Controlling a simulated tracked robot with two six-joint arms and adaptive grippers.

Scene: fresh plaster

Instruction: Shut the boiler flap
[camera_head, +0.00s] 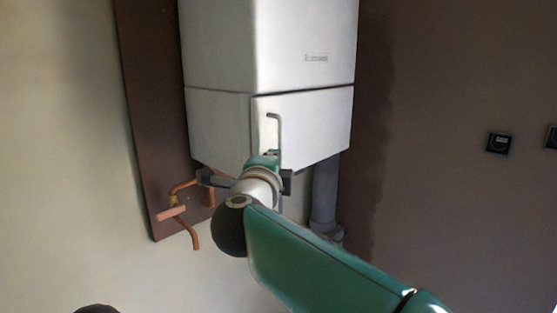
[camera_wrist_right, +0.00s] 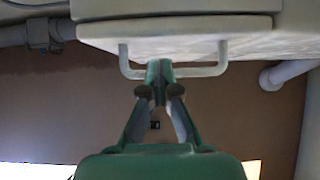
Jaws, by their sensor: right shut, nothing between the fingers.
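The white boiler (camera_head: 300,40) hangs on the wall in the head view. Its flap (camera_head: 325,125) is the lower front panel, with a dark seam along its top; it looks about flush, but I cannot tell if it is fully shut. A grey bar handle (camera_head: 279,135) stands on the flap's left part. In the right wrist view the handle (camera_wrist_right: 205,71) is a U-shaped bar below the flap face (camera_wrist_right: 180,30). My right gripper (camera_head: 267,157) is shut and empty, its fingertips (camera_wrist_right: 159,70) overlapping the handle bar; contact is unclear.
Copper pipes (camera_head: 175,212) bend out under the boiler at left, before a brown board (camera_head: 150,110). A grey pipe (camera_head: 325,190) drops below the boiler at right. A dark wall socket (camera_head: 499,142) is farther right. The space right of the boiler is clear.

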